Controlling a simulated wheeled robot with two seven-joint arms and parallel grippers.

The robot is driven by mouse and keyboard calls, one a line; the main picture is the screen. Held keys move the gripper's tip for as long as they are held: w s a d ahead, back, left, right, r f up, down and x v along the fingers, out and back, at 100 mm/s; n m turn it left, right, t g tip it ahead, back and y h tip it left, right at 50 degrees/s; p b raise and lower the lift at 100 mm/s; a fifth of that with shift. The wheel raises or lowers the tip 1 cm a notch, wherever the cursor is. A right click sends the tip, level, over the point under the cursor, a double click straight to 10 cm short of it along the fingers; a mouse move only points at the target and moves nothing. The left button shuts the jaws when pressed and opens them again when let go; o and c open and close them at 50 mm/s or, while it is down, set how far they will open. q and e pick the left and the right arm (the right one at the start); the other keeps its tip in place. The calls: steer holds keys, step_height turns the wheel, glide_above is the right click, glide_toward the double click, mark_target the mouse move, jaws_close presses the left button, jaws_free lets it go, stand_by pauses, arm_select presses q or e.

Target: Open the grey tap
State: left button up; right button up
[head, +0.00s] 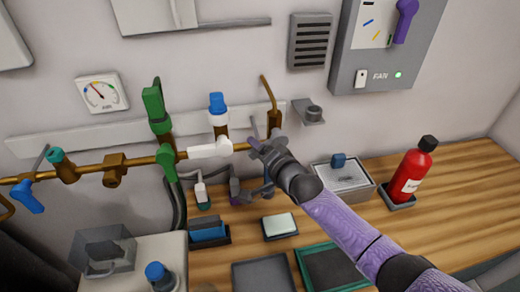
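A brass pipe (85,170) runs along the wall and ends at the right in a bent brass spout (269,95). My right gripper (262,142) is at this right end, just below the spout. It covers part of the fitting there, and a grey tap handle cannot be told apart from the grey fingers. Whether the fingers touch or hold anything is hidden. Other taps on the pipe have a blue lever (27,197), a green handle (154,104) and a blue cap (217,103). My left gripper is not in view.
Below the pipe on the wooden bench (460,190) are a blue block in a holder (208,232), a pale block on a dark dish (279,225) and a green-rimmed tray (325,268). A red extinguisher (412,175) stands right. A grey bracket (309,113) juts from the wall beside the spout.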

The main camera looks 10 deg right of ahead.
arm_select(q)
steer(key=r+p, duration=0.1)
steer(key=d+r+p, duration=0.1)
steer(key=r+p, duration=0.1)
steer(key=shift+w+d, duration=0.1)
arm_select(e)
steer(key=v, duration=1)
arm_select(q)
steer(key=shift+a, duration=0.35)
